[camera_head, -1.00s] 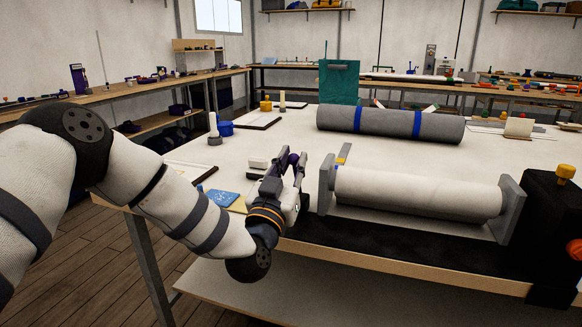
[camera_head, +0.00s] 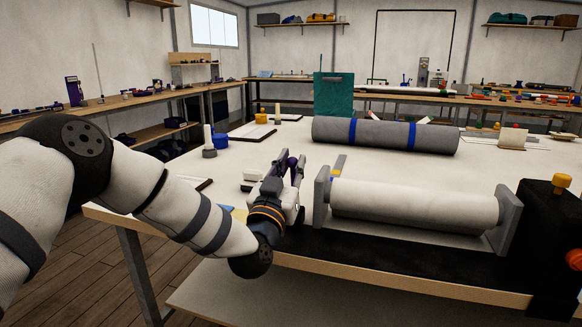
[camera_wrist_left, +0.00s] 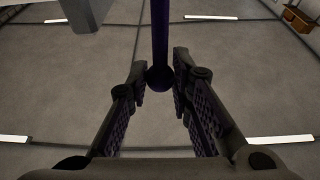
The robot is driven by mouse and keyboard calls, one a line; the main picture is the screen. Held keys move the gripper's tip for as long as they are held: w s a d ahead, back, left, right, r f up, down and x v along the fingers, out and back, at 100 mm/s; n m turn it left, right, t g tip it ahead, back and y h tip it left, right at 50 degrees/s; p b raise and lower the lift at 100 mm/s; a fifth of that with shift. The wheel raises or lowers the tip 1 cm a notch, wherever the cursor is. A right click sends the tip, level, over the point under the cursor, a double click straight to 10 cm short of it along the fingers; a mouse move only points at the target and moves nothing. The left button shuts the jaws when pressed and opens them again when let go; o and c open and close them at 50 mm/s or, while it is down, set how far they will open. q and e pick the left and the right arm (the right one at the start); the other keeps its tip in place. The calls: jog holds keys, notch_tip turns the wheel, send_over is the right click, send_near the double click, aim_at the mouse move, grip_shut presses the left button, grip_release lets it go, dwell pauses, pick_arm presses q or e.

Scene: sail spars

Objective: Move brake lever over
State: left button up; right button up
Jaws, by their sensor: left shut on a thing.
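The brake lever (camera_wrist_left: 160,40) is a dark purple bar that ends in a ball knob, seen in the left wrist view. Its knob sits between the fingertips of my left gripper (camera_wrist_left: 160,75). In the head view my left gripper (camera_head: 289,170) points up at the table's front edge, left of the white roller's grey end plate, shut on the dark purple knob (camera_head: 292,160). The rest of the lever is hard to make out there. My right gripper is not in view.
A white roller (camera_head: 415,208) lies between grey end plates just right of my gripper. A black box (camera_head: 545,225) with a yellow knob stands at the far right. A grey roll with blue bands (camera_head: 385,135) lies behind. The table's middle is mostly clear.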

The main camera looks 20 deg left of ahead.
pick_arm(q)
jog(key=shift+w+f+b, duration=0.1)
jog(key=shift+w+b, duration=0.25)
jog(key=shift+w, duration=0.35)
jog(key=shift+w+b, duration=0.3)
jog(key=shift+w, duration=0.45)
jog(key=shift+r, duration=0.2)
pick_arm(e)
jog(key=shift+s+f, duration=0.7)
pick_arm(q)
jog(key=o, duration=0.9)
jog(key=shift+o, duration=0.2)
jog(key=shift+f, duration=0.1)
